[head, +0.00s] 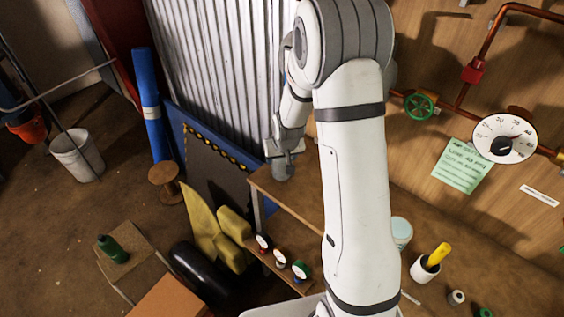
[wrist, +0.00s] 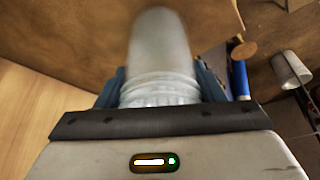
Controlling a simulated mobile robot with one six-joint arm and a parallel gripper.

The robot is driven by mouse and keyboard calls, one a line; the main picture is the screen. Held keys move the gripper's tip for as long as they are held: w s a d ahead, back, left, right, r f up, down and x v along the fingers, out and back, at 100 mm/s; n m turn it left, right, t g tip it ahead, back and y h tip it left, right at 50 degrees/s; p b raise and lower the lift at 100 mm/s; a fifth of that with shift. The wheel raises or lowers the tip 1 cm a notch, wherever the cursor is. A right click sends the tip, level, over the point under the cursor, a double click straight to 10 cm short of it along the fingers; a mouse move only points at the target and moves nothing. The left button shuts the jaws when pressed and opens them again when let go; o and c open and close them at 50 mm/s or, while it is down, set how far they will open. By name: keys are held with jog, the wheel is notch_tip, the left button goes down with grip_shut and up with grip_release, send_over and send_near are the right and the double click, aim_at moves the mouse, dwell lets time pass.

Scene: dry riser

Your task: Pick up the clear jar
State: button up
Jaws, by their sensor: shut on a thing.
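The clear jar (wrist: 160,50) fills the upper middle of the wrist view, with a ribbed band at its near end. My gripper (wrist: 160,88) is shut on it, with one dark blue finger on each side of that band. In the head view, my gripper (head: 280,150) is small and partly behind my arm, above the corner of the wooden bench (head: 290,197). The jar is hard to make out there. I cannot tell whether it touches the bench.
A green valve wheel (head: 419,106) and a round gauge (head: 504,137) are on the wooden wall at right. A white cup with a yellow-handled tool (head: 437,256) stands on the bench. A blue roll (head: 150,108) and a white bucket (head: 77,155) stand at left.

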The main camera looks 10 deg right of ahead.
jog(key=shift+r, duration=0.1)
jog(key=shift+r+b, duration=0.3)
jog(key=shift+r, duration=0.2)
jog(key=s+r+b, duration=0.2)
jog(key=s+b, duration=0.4)
jog(key=s, duration=1.2)
jog(key=shift+b, duration=0.3)
